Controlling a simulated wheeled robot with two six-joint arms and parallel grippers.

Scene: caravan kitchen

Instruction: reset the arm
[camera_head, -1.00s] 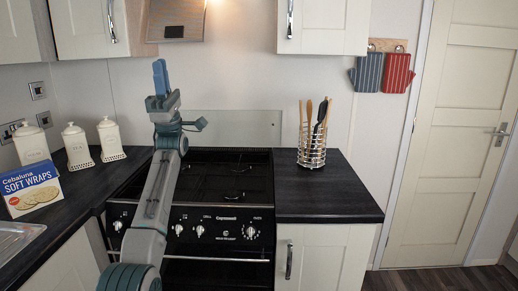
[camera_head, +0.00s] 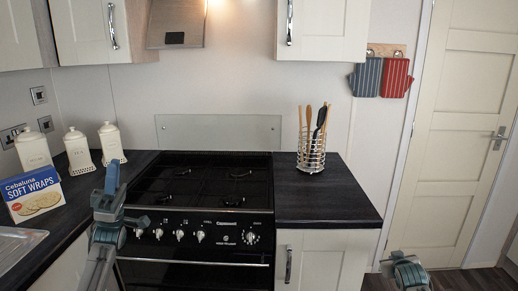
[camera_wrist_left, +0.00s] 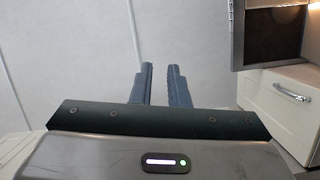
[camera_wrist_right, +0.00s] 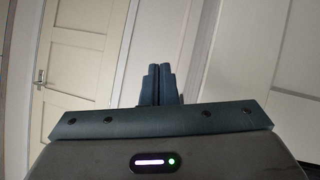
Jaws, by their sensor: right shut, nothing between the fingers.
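My left gripper (camera_head: 112,178) is in front of the hob's left side, pointing up, at the end of my left arm. In the left wrist view its two fingers (camera_wrist_left: 159,85) stand a little apart with nothing between them. Part of my right arm shows at the lower right of the head view, in front of the floor by the door. In the right wrist view my right gripper's fingers (camera_wrist_right: 159,85) are together and empty. Its fingertips cannot be made out in the head view.
A black cooker (camera_head: 200,222) stands between dark worktops. A Soft Wraps box (camera_head: 33,196) and white canisters (camera_head: 77,150) are on the left worktop. A utensil rack (camera_head: 311,152) stands on the right worktop (camera_head: 325,200). Wall cupboards and a hood (camera_head: 177,24) hang above; a door (camera_head: 455,150) is right.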

